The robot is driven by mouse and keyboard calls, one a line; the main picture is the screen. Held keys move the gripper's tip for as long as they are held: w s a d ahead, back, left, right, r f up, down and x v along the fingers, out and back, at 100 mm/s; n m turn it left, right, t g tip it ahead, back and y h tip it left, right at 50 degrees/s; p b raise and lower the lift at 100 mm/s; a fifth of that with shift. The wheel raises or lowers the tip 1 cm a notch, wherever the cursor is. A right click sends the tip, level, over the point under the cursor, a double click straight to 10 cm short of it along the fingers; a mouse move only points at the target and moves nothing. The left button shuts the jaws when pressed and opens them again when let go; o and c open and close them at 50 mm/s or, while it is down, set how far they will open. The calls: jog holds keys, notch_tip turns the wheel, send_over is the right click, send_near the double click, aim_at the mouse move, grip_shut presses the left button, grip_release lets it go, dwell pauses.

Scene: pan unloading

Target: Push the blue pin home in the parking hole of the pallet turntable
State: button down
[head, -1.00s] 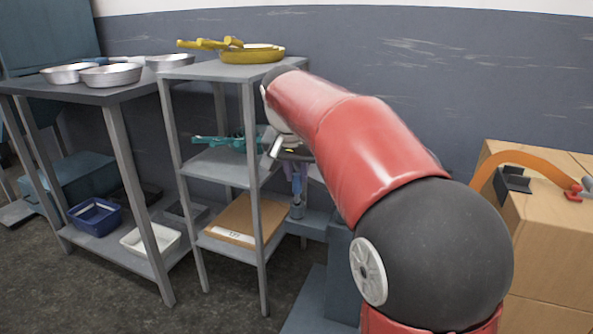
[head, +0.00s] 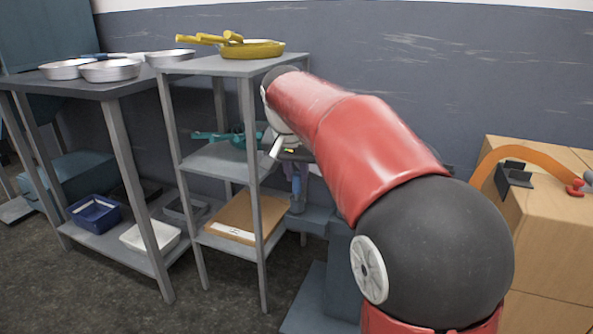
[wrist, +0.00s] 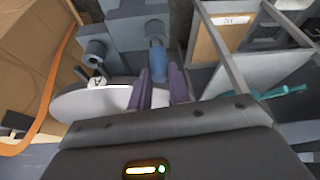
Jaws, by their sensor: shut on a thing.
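My gripper (wrist: 161,88) has two purple fingers shut on the blue pin (wrist: 158,66). In the wrist view the pin points away from me toward a grey collar (wrist: 155,31) on the grey-blue fixture (wrist: 123,32). I cannot tell how deep the pin sits, and the hole itself is hidden. The white round turntable plate (wrist: 92,104) lies left of the fingers, with a small tag marked A (wrist: 97,82). A second grey round socket (wrist: 97,51) stands beyond the tag. In the head view my gripper (head: 298,177) is small and partly hidden behind my red arm.
A grey shelf rack (head: 219,162) stands close left of my gripper, with yellow pans (head: 252,49) on top and teal pans (head: 222,137) inside. A cardboard-coloured box (head: 550,225) with an orange curved piece (head: 520,153) is at right. Metal pans (head: 110,70) stand on the left table.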

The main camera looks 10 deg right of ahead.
jog(key=shift+f+b, duration=0.55)
jog(key=shift+f, duration=0.2)
dwell(0.3)
jog(key=c, duration=1.2)
grip_release()
jog(key=shift+c, duration=0.2)
jog(key=p+v, duration=0.1)
jog(key=v, duration=0.6)
jog(key=shift+s+r, duration=0.15)
jog(key=shift+r, duration=0.2)
jog(key=shift+s, duration=0.1)
